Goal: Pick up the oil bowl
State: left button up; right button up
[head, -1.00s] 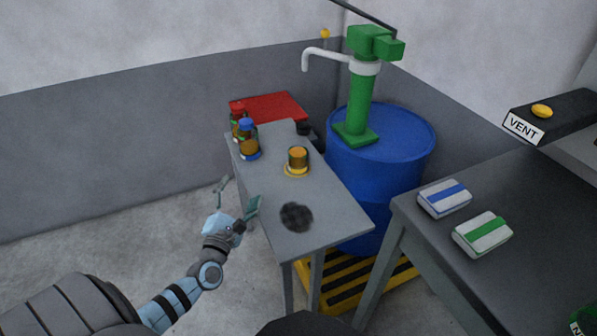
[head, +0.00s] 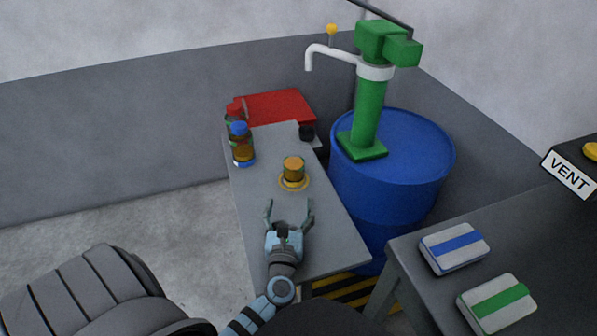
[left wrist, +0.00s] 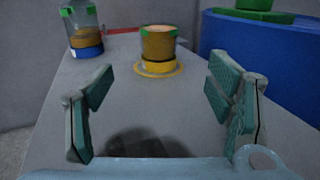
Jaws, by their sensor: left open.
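The likely oil bowl (head: 293,167) is a small amber cup with green marks, upright in a yellow ring (head: 283,184) on the narrow grey table (head: 328,236). A dark round patch (left wrist: 135,141) lies on the tabletop below the gripper. My right gripper is not in view.
Bottles with a blue cap (head: 242,146) and a red cap (head: 233,112) stand left of the bowl. A red object (head: 275,106) is behind. A blue drum (head: 392,185) with a green pump (head: 370,105) stands right. Another table at right holds two packs (head: 454,247).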

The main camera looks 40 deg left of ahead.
pick_arm(q)
jog(key=x, duration=0.7)
jog(key=shift+w+a+b, duration=0.1)
jog(key=shift+a+b, duration=0.05)
jog(key=shift+b, duration=0.25)
jog(key=b+x, duration=0.1)
jog(key=x, duration=0.3)
jog(key=shift+w+a, duration=0.15)
jog(key=shift+w, duration=0.1)
jog(key=shift+w+a, duration=0.35)
jog(key=shift+w, duration=0.15)
jog(key=shift+s+r, duration=0.1)
jog(key=c, duration=1.4)
jog(key=shift+c, duration=0.8)
jog(key=shift+r, duration=0.35)
notch_tip(320, 180, up, 18)
jog(key=p, duration=1.4)
notch_tip(320, 180, up, 9)
jog(key=p, duration=0.5)
send_over(293, 173)
jog(key=shift+w+a+r, duration=0.15)
jog(key=shift+w+a, duration=0.1)
jog(key=shift+w, duration=0.15)
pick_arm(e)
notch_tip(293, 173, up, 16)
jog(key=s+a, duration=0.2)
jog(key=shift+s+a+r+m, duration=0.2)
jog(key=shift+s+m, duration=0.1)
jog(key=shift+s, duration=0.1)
